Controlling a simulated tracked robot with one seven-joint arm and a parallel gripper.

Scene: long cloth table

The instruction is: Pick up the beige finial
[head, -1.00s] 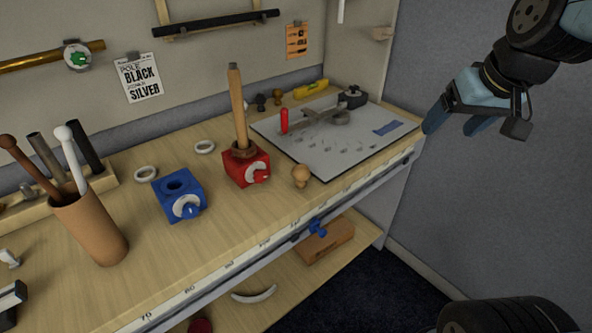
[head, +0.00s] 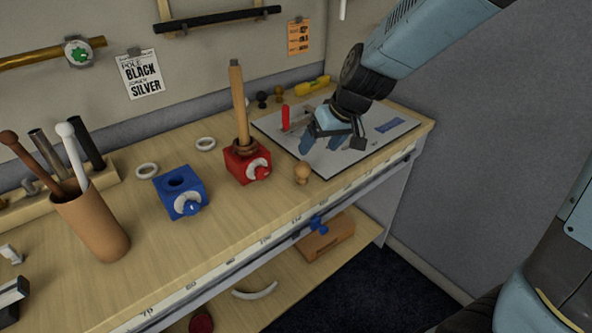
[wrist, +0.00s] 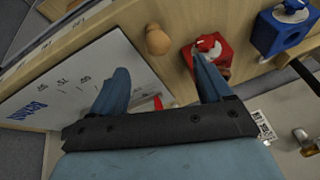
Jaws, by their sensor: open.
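The beige finial (head: 303,173) stands on the wooden table near its front edge, just right of the red clamp block (head: 247,164). In the wrist view the finial (wrist: 157,40) lies beyond my fingertips, roughly between their lines. My gripper (head: 322,145) is open and empty, above the white board, to the right of and behind the finial in the head view. Its two blue fingers also show in the wrist view (wrist: 164,82). Nothing hides the finial.
The red block holds an upright wooden pole (head: 239,105), close to the finial. A blue block (head: 181,192) stands further left. The white board (head: 275,128) carries a red-handled tool (head: 286,117). Dark and brown finials (head: 279,91) stand at the back.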

